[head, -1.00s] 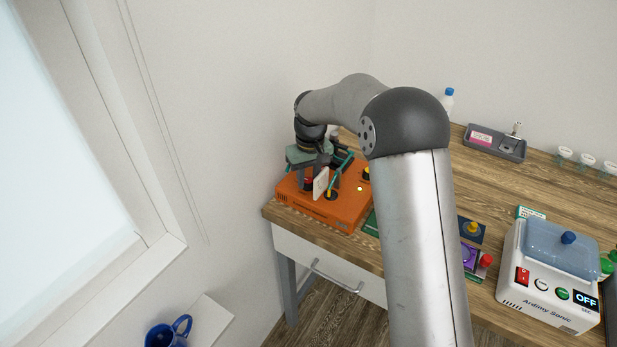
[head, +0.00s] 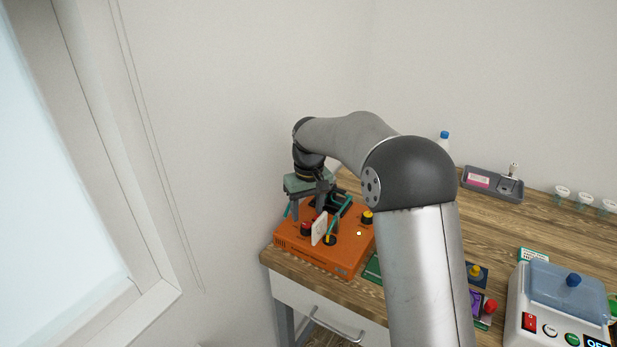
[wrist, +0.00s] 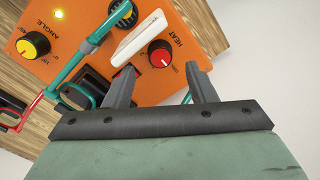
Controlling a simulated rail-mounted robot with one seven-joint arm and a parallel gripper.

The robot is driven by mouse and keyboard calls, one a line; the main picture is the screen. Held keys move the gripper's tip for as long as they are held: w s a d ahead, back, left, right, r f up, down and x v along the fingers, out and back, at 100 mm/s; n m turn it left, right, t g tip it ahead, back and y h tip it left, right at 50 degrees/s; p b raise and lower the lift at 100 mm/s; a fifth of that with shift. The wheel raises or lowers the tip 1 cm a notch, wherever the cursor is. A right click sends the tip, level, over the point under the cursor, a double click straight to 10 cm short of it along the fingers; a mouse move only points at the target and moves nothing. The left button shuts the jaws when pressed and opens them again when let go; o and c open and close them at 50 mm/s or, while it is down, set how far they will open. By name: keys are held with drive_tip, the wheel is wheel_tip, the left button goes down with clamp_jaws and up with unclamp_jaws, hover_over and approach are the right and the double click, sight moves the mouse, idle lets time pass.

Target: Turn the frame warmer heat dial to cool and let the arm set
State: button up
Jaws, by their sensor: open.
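The frame warmer is an orange box (head: 300,247) at the back-left corner of the table; it also fills the upper wrist view (wrist: 65,70). Its heat dial (wrist: 160,56) is a red knob on a black base beside the word HEAT, also seen in the head view (head: 307,228). A white mark is on the knob's lower right; the scale is too small to read. My gripper (wrist: 158,76) is open and empty above the warmer, apart from the dial, which lies beyond the fingertips in the wrist view. Teal spectacle arms (wrist: 85,52) cross the warmer near my fingers.
A white plate (wrist: 140,37) stands close beside the heat dial. A yellow angle dial (wrist: 33,45) and a lit yellow-green lamp (wrist: 93,39) are farther left. The wall is close beside the warmer. A white ultrasonic cleaner (head: 540,320) stands at the right.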

sight(309, 225)
wheel_tip(309, 225, up, 13)
drive_tip(key=shift+d+f, duration=0.15)
idle(0.4)
drive_tip(key=s+d+f+m, duration=0.1)
drive_tip(key=s+d, duration=0.5)
drive_tip(key=s, duration=0.3)
drive_tip(key=s+d+f+m, duration=0.2)
drive_tip(key=s+d, duration=0.4)
drive_tip(key=s, duration=0.4)
drive_tip(key=s+d+f+m, duration=0.1)
drive_tip(key=s+f, duration=0.3)
drive_tip(key=s, duration=0.4)
drive_tip(key=s+d+f+m, duration=0.1)
drive_tip(key=s+d+f, duration=0.2)
drive_tip(key=s, duration=0.5)
drive_tip(key=shift+d+f+t, duration=0.2)
drive_tip(key=shift+f+t, duration=0.2)
drive_tip(key=shift+f, duration=0.4)
drive_tip(key=shift+w, duration=0.1)
idle(2.5)
